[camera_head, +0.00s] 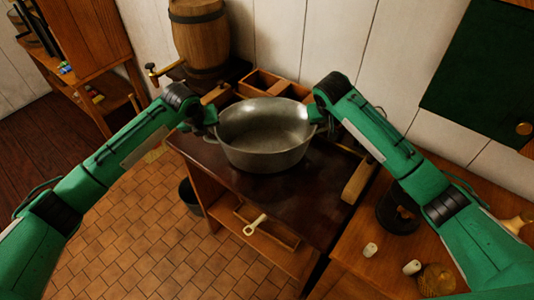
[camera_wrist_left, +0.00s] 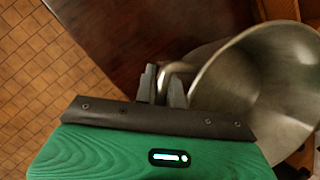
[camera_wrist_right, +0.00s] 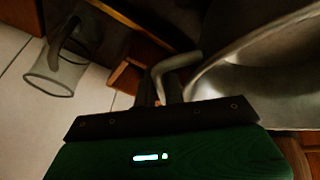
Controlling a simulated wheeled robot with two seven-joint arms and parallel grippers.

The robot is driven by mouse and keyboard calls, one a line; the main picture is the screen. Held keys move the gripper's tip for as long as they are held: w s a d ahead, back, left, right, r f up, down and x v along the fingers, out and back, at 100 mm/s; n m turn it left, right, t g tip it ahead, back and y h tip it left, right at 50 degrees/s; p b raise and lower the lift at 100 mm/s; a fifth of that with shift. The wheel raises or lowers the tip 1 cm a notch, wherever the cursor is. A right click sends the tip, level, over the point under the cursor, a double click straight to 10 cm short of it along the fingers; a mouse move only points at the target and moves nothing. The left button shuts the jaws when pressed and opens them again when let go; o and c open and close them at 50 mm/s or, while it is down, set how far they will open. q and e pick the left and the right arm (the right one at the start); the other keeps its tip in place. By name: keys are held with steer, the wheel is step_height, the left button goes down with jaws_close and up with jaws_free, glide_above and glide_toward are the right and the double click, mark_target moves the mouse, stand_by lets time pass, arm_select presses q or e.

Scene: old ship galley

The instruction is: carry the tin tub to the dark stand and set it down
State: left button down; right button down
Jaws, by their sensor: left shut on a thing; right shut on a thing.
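The tin tub (camera_head: 262,150) is a wide, upright, empty-looking grey metal basin in the middle of the head view. It is over the dark top of the stand (camera_head: 265,200); I cannot tell whether its base touches that top. My left gripper (camera_head: 211,130) is shut on the tub's left handle (camera_wrist_left: 175,68). My right gripper (camera_head: 317,116) is shut on the handle at its right side (camera_wrist_right: 165,72). The tub's wall also shows in the left wrist view (camera_wrist_left: 255,85) and the right wrist view (camera_wrist_right: 260,85). Its underside is hidden.
A wooden barrel (camera_head: 199,40) and a divided wooden box (camera_head: 262,80) stand behind the tub. A dark bucket (camera_head: 190,196) is on the tiled floor.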

arm_select(q)
steer(key=shift+f+b, duration=0.55)
steer(key=shift+f, duration=0.15)
arm_select(e)
steer(key=shift+d+f, duration=0.1)
steer(key=shift+f, duration=0.55)
arm_select(q)
steer(key=c, duration=1.5)
jaws_free()
steer(key=shift+r, duration=0.1)
arm_select(e)
steer(key=c, duration=1.5)
jaws_free()
steer(key=shift+r, duration=0.1)
arm_select(q)
steer(key=shift+r, duration=0.1)
